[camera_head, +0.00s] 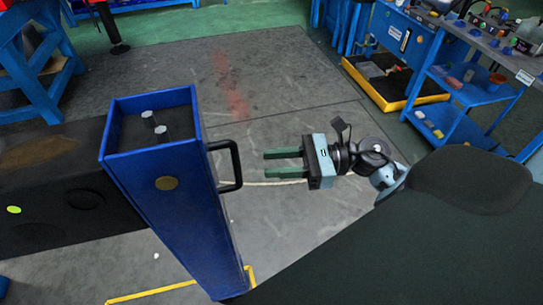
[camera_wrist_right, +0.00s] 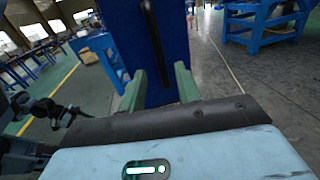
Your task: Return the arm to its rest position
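My right gripper (camera_head: 265,163) reaches in from the right in the head view, its two green fingers apart with nothing between them. The fingertips point left at the black handle (camera_head: 236,165) of a tall blue crane stand (camera_head: 178,205), with a small gap between tips and handle. In the right wrist view the gripper (camera_wrist_right: 158,84) shows its fingers spread, with the blue stand (camera_wrist_right: 175,50) and its dark upright handle (camera_wrist_right: 153,40) beyond them.
Two grey bolts (camera_head: 155,125) stand in the blue stand's open top. A dark block (camera_head: 60,215) lies left of the stand. A blue cart (camera_head: 465,95) and a yellow-edged tray (camera_head: 395,80) are at the back right. Grey floor (camera_head: 290,90) behind the gripper is clear.

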